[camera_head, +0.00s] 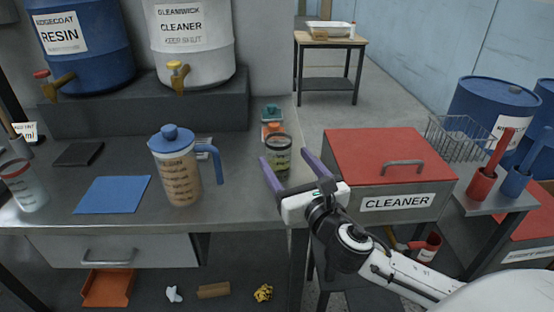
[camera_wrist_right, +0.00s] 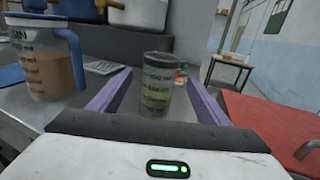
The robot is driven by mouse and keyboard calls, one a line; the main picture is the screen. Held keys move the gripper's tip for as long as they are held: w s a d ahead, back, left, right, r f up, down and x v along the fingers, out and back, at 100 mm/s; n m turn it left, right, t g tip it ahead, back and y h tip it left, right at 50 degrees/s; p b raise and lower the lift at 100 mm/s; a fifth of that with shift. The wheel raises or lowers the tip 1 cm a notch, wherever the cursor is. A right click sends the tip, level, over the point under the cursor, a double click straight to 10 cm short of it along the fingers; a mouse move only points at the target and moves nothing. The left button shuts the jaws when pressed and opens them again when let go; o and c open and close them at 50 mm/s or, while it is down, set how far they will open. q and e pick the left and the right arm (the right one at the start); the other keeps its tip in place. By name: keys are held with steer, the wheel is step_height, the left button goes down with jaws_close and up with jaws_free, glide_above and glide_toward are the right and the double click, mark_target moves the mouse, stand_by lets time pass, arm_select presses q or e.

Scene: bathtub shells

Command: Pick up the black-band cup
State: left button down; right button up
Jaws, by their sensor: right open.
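The black-band cup (camera_head: 278,155) is a clear cup with dark bands and some yellowish-green content. It stands upright on the grey metal counter (camera_head: 240,190) near its right end. My right gripper (camera_head: 286,165) is open, with its two purple fingers pointing at the cup. In the right wrist view the cup (camera_wrist_right: 157,88) shows between the open fingers (camera_wrist_right: 152,95), toward their tips. I cannot tell whether a finger touches it. My left gripper is not in view.
A blue-lidded pitcher (camera_head: 178,170) of brown liquid stands left of the cup. Small orange and teal items (camera_head: 272,122) are behind the cup. A red-topped cleaner box (camera_head: 385,160) is close on the right. Resin (camera_head: 85,45) and cleaner (camera_head: 195,45) drums stand behind.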

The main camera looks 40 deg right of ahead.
steer(key=shift+x, duration=2.7)
steer(key=shift+r, duration=0.1)
steer(key=c, duration=1.2)
